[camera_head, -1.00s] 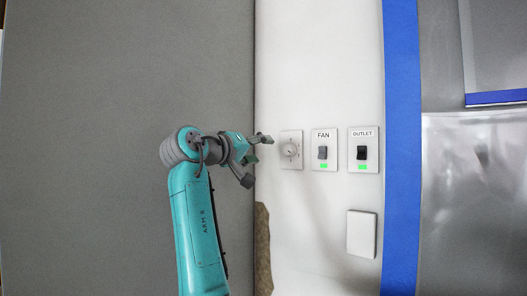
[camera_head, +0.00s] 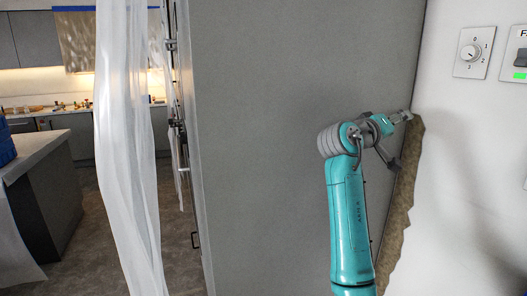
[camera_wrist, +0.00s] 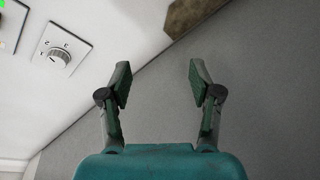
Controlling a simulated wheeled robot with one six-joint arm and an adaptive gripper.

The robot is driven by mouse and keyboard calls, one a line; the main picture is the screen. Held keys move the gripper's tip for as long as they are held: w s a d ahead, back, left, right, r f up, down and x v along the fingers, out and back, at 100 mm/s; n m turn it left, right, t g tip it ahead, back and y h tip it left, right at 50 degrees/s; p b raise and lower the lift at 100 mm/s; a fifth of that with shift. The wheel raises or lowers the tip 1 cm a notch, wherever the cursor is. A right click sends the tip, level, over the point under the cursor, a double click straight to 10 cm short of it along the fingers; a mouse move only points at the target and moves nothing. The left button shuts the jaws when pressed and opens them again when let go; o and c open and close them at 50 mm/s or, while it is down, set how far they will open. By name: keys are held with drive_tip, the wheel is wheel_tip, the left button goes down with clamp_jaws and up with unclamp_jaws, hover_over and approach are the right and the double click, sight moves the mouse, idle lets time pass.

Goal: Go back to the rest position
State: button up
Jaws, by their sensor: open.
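My gripper (camera_wrist: 157,83) is open and empty in the wrist view, its two dark green fingers spread apart with the grey panel behind them. In the head view my gripper (camera_head: 400,138) is at the end of the teal arm, in front of the right edge of a tall grey panel (camera_head: 290,110). A white plate with a round dial (camera_head: 469,53) is on the white wall to the right, apart from the gripper. The same dial shows at the upper left of the wrist view (camera_wrist: 58,57).
A switch plate (camera_head: 517,60) is cut off at the right edge. A brown ragged strip (camera_head: 403,200) runs along the wall corner beside my arm. To the left are a hanging translucent sheet (camera_head: 127,140), a grey cabinet (camera_head: 45,200) and open floor (camera_head: 100,245).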

drive_tip(key=s+a+f+n+t+y, duration=0.1)
drive_tip(key=a+f+n+t+y, duration=0.1)
drive_tip(key=f, duration=1.2)
drive_tip(key=s+a+f+n+t+y, duration=0.2)
drive_tip(key=a+f+n+y, duration=0.1)
drive_tip(key=f, duration=1.2)
drive_tip(key=s+a+f+n+t+y, duration=0.1)
drive_tip(key=s+a+f+y, duration=0.2)
drive_tip(key=s+f, duration=0.7)
drive_tip(key=s+a+f+y, duration=0.3)
drive_tip(key=s+f, duration=0.4)
drive_tip(key=f, duration=0.5)
drive_tip(key=s+a+f+y, duration=0.2)
drive_tip(key=s+f, duration=0.1)
drive_tip(key=s, duration=0.9)
drive_tip(key=s+a+f+y, duration=0.1)
drive_tip(key=s+a+f, duration=0.15)
drive_tip(key=s, duration=0.95)
drive_tip(key=s+r+m, duration=0.2)
drive_tip(key=s+r, duration=0.2)
drive_tip(key=s, duration=0.6)
drive_tip(key=s+r+m+y, duration=0.1)
drive_tip(key=s+r, duration=0.4)
drive_tip(key=s, duration=0.5)
drive_tip(key=shift+s+a+r+m, duration=0.3)
drive_tip(key=shift+s+a+m, duration=0.1)
drive_tip(key=shift+m, duration=0.5)
